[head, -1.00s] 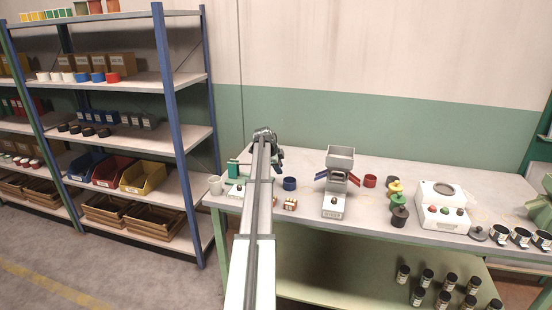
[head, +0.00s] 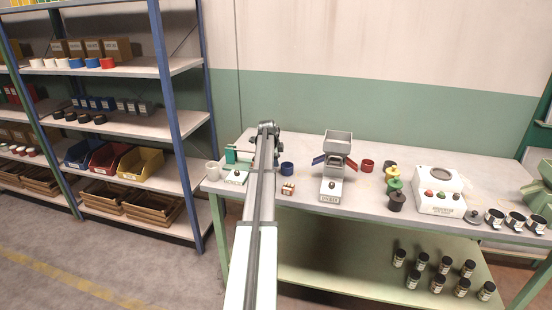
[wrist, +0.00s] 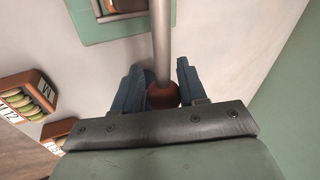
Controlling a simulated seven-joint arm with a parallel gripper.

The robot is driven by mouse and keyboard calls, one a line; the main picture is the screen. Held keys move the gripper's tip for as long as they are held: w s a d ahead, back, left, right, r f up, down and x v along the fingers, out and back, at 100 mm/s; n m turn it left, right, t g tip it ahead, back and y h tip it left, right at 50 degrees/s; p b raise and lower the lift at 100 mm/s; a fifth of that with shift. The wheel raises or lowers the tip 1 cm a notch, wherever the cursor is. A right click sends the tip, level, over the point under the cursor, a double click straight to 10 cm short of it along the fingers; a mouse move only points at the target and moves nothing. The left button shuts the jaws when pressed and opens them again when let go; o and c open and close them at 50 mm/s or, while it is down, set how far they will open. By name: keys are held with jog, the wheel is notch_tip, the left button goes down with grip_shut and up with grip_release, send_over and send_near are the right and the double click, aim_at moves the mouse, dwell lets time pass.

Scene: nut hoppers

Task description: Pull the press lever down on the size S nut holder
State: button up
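In the wrist view a grey metal lever rod (wrist: 161,45) ends in a red-brown ball knob (wrist: 162,96). My gripper (wrist: 160,66) has its two blue fingers apart, one on each side of the rod and knob. Whether either finger touches the knob is unclear. A green frame (wrist: 92,22) with a nut holder (wrist: 122,6) shows past the rod at the top. In the head view green machine parts (head: 231,154) show left of my arm, which hides the lever and my fingers. No size S label is legible.
Holders with green nuts (wrist: 24,97) lie left in the wrist view.

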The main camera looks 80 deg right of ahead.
jog(key=shift+o, duration=1.2)
jog(key=shift+r, duration=0.15)
jog(key=s+v, duration=0.1)
jog(key=v, duration=1.2)
jog(key=shift+w+r, duration=0.35)
jog(key=shift+w, duration=0.1)
jog(key=shift+a, duration=0.1)
